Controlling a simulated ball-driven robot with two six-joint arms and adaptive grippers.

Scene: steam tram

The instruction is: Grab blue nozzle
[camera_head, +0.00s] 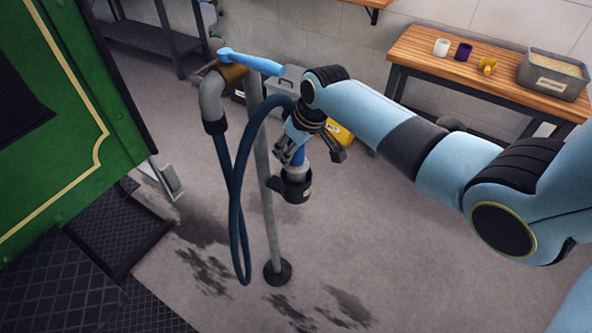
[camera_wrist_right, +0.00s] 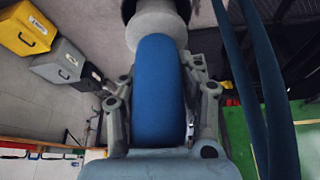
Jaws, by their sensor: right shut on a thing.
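The blue nozzle (camera_head: 298,158) hangs with its dark, wide end pointing down, in the middle of the head view. My right gripper (camera_head: 305,145) is shut on its blue body. In the right wrist view the blue nozzle (camera_wrist_right: 160,90) lies between the two grey fingers of my right gripper (camera_wrist_right: 161,100), its pale collar and dark end beyond them. Part of the nozzle's upper end is hidden by the gripper and arm in the head view. My left gripper is not in view.
A dark blue hose (camera_head: 222,175) loops from the standpipe (camera_head: 262,160), close left of my gripper. A light blue lever (camera_head: 250,62) tops the pipe. A green tram (camera_head: 60,130) stands left, a wooden bench (camera_head: 430,55) at back right. Open floor lies below.

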